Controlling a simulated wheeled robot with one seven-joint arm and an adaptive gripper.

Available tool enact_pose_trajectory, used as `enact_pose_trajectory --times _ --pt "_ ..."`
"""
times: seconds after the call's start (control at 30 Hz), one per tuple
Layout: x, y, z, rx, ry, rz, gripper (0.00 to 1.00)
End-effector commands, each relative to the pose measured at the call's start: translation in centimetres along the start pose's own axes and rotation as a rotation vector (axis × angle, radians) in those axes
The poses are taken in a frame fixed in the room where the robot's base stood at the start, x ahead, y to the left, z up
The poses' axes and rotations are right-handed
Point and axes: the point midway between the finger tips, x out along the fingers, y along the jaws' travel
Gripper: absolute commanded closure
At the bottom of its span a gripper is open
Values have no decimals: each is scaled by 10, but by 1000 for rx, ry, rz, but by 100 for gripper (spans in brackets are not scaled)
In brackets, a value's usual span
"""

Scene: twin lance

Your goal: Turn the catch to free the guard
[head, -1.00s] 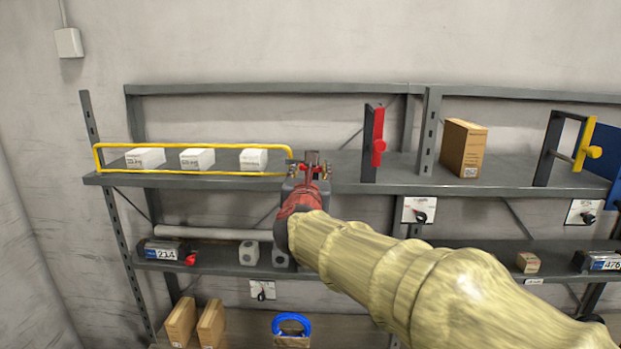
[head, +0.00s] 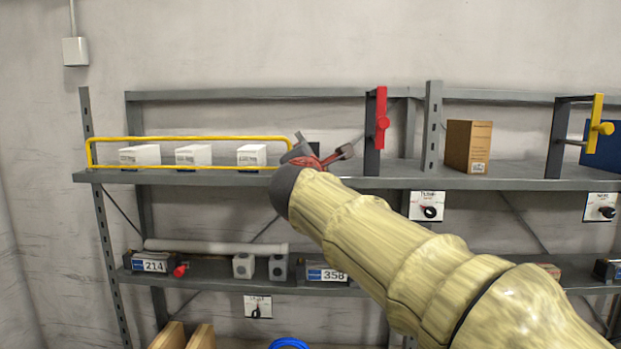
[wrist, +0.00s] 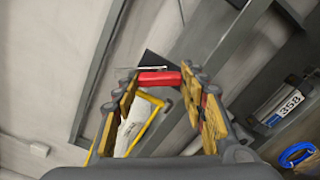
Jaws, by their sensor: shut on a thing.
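The yellow guard (head: 190,138) is a tube frame along the front of the upper shelf at the left, standing upright before white boxes. In the wrist view a corner of it (wrist: 148,98) shows beyond my fingers. The catch, a red piece (wrist: 158,77), lies between my fingertips in the wrist view. My gripper (head: 322,152) is at the guard's right end, rolled to a slant, and shut on the red catch. My wrist and fingers hide most of the catch in the head view.
A red upright latch (head: 382,120) on a dark post stands just right of my gripper. A brown carton (head: 467,147) and a yellow latch (head: 597,127) are farther right. The lower shelf holds a box labelled 358 (head: 322,274) and a grey tube (head: 215,247).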

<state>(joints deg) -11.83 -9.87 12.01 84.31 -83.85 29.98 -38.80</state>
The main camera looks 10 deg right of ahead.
Motion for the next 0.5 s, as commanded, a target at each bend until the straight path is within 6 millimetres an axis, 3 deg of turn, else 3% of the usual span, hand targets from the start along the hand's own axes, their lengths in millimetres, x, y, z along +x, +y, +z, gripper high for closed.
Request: enact_pose_trajectory --times 0.5 --pt "0 -3 -2 422 -1 0 83"
